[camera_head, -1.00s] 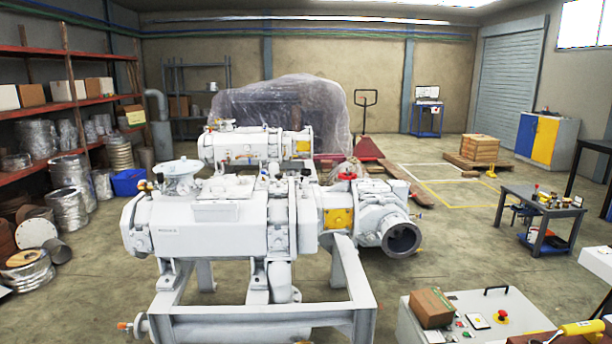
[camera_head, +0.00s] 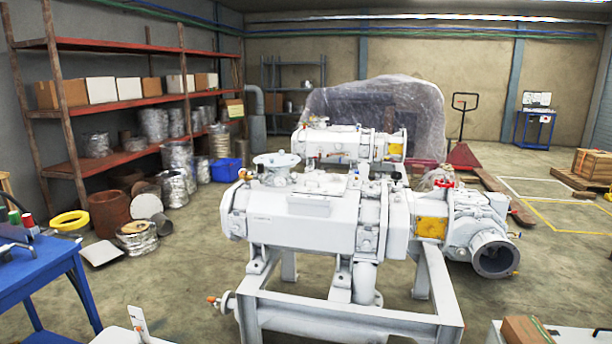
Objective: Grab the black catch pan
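I cannot make out a black catch pan for certain in the head view. A dark object (camera_head: 15,236), cut off by the left edge, lies on the blue workbench (camera_head: 50,268); I cannot tell what it is. The large white screw vacuum pump (camera_head: 310,215) stands on its white frame (camera_head: 350,318) in the middle. No pan clearly shows under it. Neither of my grippers is in view.
Red shelves (camera_head: 120,105) with boxes and foil-wrapped parts line the left wall. A yellow ring (camera_head: 69,221), a rusty drum (camera_head: 109,214) and a blue bin (camera_head: 225,170) stand on the floor. A control cabinet (camera_head: 575,338) is bottom right.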

